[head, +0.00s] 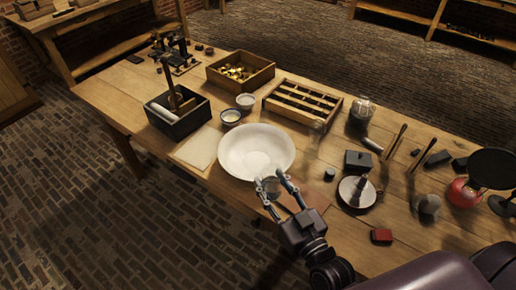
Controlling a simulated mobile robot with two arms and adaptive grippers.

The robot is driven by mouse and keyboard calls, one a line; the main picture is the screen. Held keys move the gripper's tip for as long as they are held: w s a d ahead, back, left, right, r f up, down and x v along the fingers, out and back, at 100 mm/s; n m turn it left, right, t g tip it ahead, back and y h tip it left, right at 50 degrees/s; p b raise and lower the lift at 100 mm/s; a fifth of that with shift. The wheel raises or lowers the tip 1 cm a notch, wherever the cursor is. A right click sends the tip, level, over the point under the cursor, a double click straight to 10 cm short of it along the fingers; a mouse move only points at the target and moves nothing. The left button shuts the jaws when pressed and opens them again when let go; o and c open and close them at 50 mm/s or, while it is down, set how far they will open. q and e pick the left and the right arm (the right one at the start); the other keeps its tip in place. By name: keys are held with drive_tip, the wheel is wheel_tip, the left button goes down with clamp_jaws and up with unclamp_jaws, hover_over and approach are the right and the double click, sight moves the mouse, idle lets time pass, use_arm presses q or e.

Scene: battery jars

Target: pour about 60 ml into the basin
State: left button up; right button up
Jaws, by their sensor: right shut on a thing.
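The white basin (256,150) stands on the wooden table near its front edge, wide and round with an open top. My right gripper (273,183) is at the basin's near rim, in the lower right part of the basin as seen here. It is shut on a small greyish glass vessel (270,187), partly hidden by the fingers. I cannot tell its tilt or how much liquid is in it. No stream of liquid is visible, and the basin's inside looks pale and plain. My left gripper is not in view.
Left of the basin lie a pale cloth (199,148) and a dark box (178,114). Two small bowls (231,116) and a slotted wooden rack (302,101) stand behind it. To the right are a plate (357,192), a black box (357,161) and a red round vessel (462,193).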

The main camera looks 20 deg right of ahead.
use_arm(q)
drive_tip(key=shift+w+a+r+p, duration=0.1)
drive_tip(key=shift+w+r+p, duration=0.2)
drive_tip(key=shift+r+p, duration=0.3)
use_arm(e)
drive_tip(key=w+d, duration=0.8)
drive_tip(key=w, duration=0.2)
drive_tip(key=w+d+f+h, duration=0.1)
drive_tip(key=w+d, duration=0.7)
drive_tip(key=w, duration=0.3)
drive_tip(key=shift+w+m, duration=0.25)
drive_tip(key=shift+m, duration=0.15)
drive_tip(key=shift+a, duration=0.1)
